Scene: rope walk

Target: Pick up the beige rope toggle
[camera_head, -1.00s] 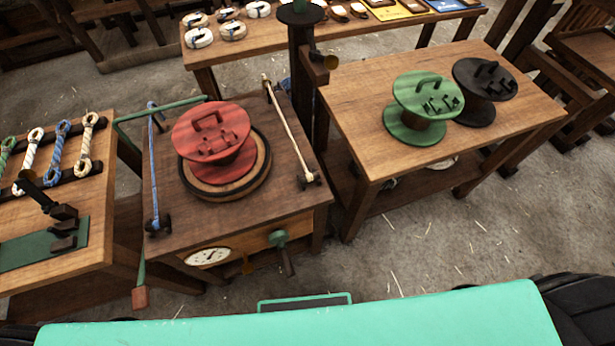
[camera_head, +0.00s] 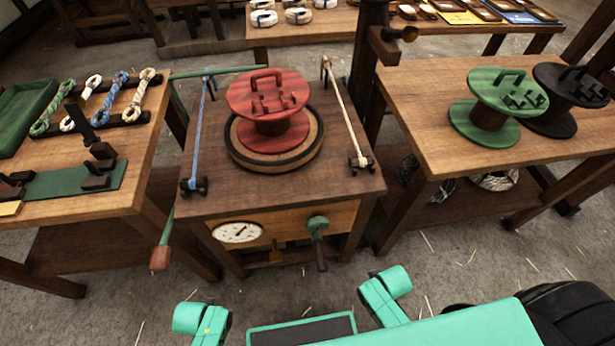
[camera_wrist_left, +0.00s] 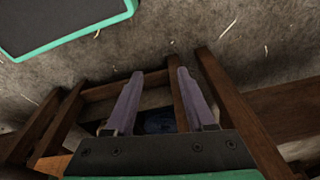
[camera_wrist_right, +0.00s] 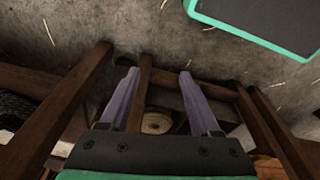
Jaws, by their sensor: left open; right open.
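The beige rope toggle (camera_head: 138,95) lies on the left table in the head view. It is the rightmost of a row of looped ropes, lying across two dark bars. White (camera_head: 88,103), blue (camera_head: 108,99) and green (camera_head: 52,109) ones lie to its left. My left gripper (camera_wrist_left: 158,73) is open and empty in the left wrist view, with wooden table legs and floor beyond it. My right gripper (camera_wrist_right: 158,73) is open and empty in the right wrist view, with wooden legs and a rope coil (camera_wrist_right: 156,122) beyond. The fingers of both are out of the head view, far from the toggle.
The right table (camera_head: 425,115) bears green (camera_head: 497,90) and black (camera_head: 568,85) reels. A dark clamp (camera_head: 98,150) stands in front of the ropes. Open floor lies before the benches.

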